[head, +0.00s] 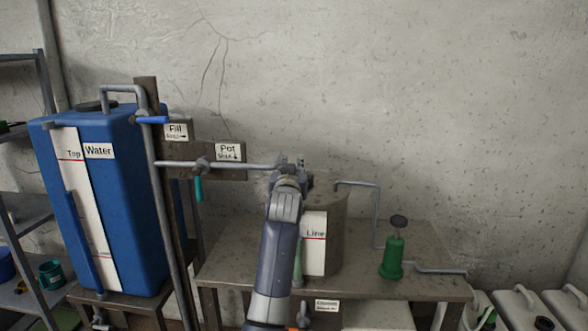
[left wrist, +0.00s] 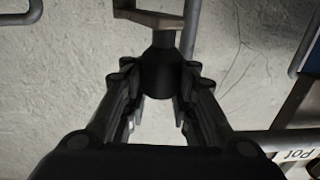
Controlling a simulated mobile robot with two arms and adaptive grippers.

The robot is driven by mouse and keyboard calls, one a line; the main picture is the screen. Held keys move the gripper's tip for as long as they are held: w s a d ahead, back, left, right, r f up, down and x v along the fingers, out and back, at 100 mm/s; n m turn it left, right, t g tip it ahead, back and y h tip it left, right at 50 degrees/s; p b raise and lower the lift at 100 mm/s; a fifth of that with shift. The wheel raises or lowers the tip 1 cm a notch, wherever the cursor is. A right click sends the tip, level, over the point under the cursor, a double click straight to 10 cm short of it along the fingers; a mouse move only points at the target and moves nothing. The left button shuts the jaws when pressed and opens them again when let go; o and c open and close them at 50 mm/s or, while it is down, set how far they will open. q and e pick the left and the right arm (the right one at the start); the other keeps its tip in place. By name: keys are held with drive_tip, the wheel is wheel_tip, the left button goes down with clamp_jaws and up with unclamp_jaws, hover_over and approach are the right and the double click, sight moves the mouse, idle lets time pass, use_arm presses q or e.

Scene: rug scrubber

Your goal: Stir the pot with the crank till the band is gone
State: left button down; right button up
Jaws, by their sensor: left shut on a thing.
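The pot (head: 335,200) is a grey-brown cylinder on the bench. In the left wrist view, the fingers of my left gripper (left wrist: 159,96) are closed around the black knob (left wrist: 160,72) of the crank. A metal crank arm (left wrist: 152,18) shows beyond the knob. The pot's inside is hidden, and I cannot make out a separate band. My right gripper is not in view.
A tall blue water tank (head: 120,200) stands left, with a pipe and blue-handled valve (head: 152,120). A horizontal pipe with a teal handle (head: 198,188) leads toward the pot. A green pump (head: 393,258) stands right on the bench (head: 430,280). White containers (head: 515,305) are lower right.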

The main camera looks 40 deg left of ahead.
use_arm(q)
drive_tip(key=shift+s+a+f, duration=0.15)
drive_tip(key=shift+a+f, duration=0.15)
drive_tip(key=shift+f, duration=0.05)
drive_tip(key=c, duration=1.6)
unclamp_jaws()
drive_tip(key=o, duration=0.3)
drive_tip(key=shift+s+a+r, duration=0.1)
drive_tip(key=shift+s+a, duration=0.05)
drive_tip(key=shift+s, duration=0.15)
drive_tip(key=shift+s+a+r, duration=0.1)
drive_tip(key=shift+s+r, duration=0.1)
drive_tip(key=shift+w+d, duration=0.25)
drive_tip(key=shift+d, duration=0.1)
drive_tip(key=shift+s+d, duration=0.1)
drive_tip(key=shift+d, duration=0.05)
drive_tip(key=v, duration=1.1)
drive_tip(key=shift+s+d, duration=0.1)
drive_tip(key=shift+s, duration=0.2)
